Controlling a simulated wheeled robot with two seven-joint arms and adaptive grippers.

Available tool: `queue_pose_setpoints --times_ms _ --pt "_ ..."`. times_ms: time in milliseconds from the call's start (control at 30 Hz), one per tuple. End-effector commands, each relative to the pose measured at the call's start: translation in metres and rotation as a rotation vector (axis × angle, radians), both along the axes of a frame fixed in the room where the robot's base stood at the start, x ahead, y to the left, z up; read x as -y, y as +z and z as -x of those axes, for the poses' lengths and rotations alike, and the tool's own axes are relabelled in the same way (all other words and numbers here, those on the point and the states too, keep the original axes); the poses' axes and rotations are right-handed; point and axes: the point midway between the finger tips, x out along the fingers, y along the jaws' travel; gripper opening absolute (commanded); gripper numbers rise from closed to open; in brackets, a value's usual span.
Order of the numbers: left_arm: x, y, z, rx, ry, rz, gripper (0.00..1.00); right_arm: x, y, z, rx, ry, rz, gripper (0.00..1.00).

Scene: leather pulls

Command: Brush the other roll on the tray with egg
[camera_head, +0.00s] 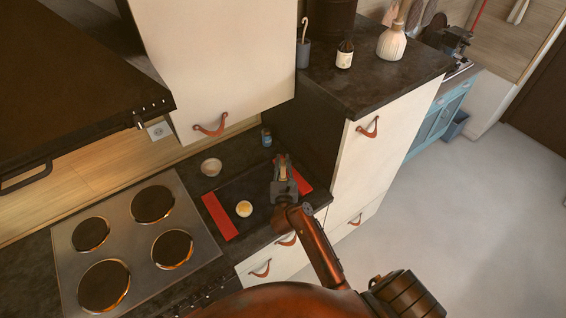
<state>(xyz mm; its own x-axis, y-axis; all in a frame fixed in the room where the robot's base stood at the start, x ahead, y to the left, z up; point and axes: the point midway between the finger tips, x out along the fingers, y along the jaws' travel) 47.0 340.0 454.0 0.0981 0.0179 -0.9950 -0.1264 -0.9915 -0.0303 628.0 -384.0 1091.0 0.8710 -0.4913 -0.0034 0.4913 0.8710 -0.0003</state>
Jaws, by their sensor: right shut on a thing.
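The dark tray with red ends (219,216) lies on the counter right of the hob. A small round pale-yellow thing (244,208), seemingly a roll, sits on its left half. My right gripper (283,172) is over the tray's right part, shut on a small tan thing that looks like the brush; its tip is hard to make out. The gripper and arm cover part of the tray, and no second roll shows clearly. A small pale bowl (211,166) stands behind the tray's left end; its contents are unclear. My left gripper is out of view.
A hob (140,240) with several round plates lies left of the tray. A small dark jar (266,137) stands behind it. A tall cabinet (385,150) rises close on the right, and a wall cupboard (215,65) hangs above the counter's back.

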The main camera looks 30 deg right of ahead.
Motion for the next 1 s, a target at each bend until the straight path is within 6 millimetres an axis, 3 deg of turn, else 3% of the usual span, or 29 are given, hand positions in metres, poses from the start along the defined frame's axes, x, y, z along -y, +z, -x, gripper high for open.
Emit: queue_pose_setpoints --times_ms 1000 --pt "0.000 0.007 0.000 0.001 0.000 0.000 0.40 -0.011 0.000 0.019 0.000 0.000 -0.001 0.00"
